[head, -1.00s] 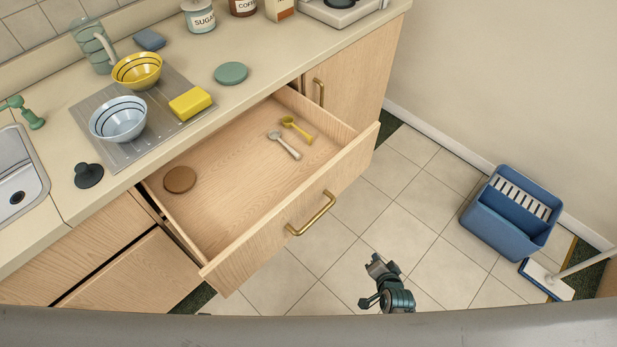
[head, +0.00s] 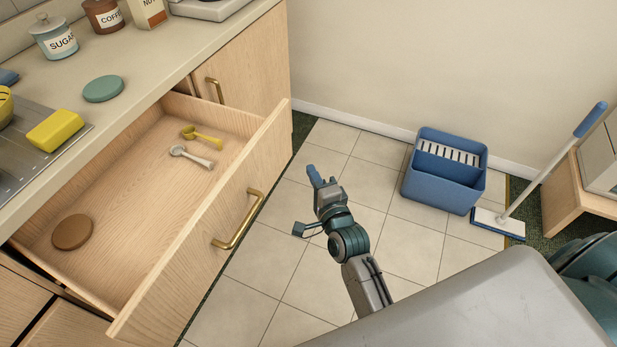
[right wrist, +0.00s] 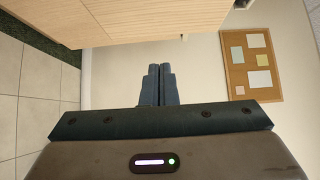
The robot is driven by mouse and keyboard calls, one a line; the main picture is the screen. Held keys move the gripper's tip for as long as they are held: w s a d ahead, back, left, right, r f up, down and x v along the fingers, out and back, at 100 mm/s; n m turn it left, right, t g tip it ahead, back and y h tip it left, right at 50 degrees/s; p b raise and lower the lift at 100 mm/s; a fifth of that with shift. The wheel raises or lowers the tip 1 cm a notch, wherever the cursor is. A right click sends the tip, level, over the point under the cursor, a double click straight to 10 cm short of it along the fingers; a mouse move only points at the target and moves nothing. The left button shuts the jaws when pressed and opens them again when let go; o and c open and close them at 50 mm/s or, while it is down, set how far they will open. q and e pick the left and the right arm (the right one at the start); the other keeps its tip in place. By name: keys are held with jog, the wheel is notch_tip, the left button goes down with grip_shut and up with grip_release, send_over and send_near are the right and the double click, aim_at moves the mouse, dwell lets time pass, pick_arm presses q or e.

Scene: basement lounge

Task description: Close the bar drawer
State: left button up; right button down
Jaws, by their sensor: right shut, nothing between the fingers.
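The bar drawer (head: 190,260) is a pale wooden drawer, pulled well out from under the counter in the head view. Its front carries a brass handle (head: 238,221). Inside lie a yellow scoop (head: 203,138), a pale scoop (head: 192,157) and a brown round disc (head: 72,231). My right gripper (head: 314,175) is to the right of the drawer front, over the tiled floor, apart from it. Its fingers also show in the right wrist view (right wrist: 157,84), shut and empty, beside a pale wooden surface (right wrist: 150,20). My left gripper is not in view.
A blue bucket (head: 445,190) and a mop (head: 500,222) stand on the floor by the wall at right. A wooden shelf unit (head: 570,200) is at the far right. The counter (head: 130,70) holds jars, a green disc (head: 103,89) and a yellow sponge (head: 55,130).

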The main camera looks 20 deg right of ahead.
jog(key=w, duration=0.2)
jog(key=w+a, duration=0.1)
jog(key=w, duration=0.2)
jog(key=w+a, duration=0.1)
jog(key=w, duration=0.2)
jog(key=shift+w+a, duration=0.1)
jog(key=shift+w, duration=0.15)
jog(key=shift+w+a+p, duration=0.3)
jog(key=shift+a, duration=0.05)
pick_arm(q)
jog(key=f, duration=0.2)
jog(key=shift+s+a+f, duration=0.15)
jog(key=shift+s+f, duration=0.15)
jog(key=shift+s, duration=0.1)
